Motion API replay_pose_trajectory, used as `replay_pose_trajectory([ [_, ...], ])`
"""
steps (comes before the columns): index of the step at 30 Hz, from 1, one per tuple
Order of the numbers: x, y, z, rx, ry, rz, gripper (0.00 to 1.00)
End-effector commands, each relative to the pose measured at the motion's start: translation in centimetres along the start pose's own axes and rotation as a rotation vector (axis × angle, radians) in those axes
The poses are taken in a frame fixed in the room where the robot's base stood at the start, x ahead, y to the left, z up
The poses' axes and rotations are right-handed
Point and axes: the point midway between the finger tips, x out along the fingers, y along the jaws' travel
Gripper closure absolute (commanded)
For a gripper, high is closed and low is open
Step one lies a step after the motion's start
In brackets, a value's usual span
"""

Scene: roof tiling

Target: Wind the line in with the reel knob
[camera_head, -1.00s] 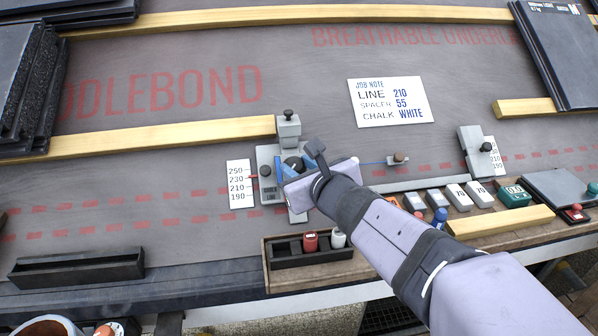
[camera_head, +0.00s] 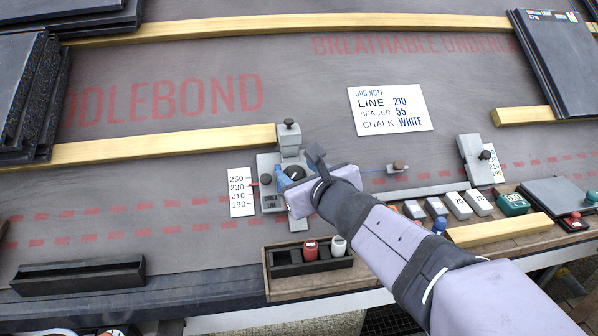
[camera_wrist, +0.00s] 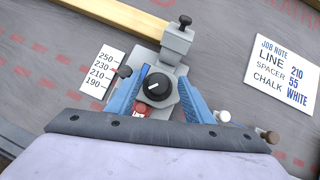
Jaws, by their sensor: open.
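The chalk line unit (camera_head: 267,189) is a grey block on the underlay, left of my arm. Its reel knob (camera_wrist: 154,87) is black with a white mark and shows in the wrist view between my fingers. My gripper (camera_wrist: 160,88) is open, with one blue finger on each side of the knob; I cannot tell whether either touches it. In the head view my gripper (camera_head: 291,182) hides most of the knob. A thin blue line runs right from the unit to a small brown-topped hook piece (camera_head: 398,167).
A job note (camera_head: 390,108) reads line 210, spacer 55, chalk white. A batten (camera_head: 150,149) and slate stacks (camera_head: 30,95) lie behind.

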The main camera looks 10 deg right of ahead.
Motion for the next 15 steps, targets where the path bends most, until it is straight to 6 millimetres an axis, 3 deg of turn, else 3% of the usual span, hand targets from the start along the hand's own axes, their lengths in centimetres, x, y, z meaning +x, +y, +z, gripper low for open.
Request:
replay_pose_trajectory([
  [15, -2.3, -1.0, 6.0, 0.0, -0.001, 0.0, 0.53],
])
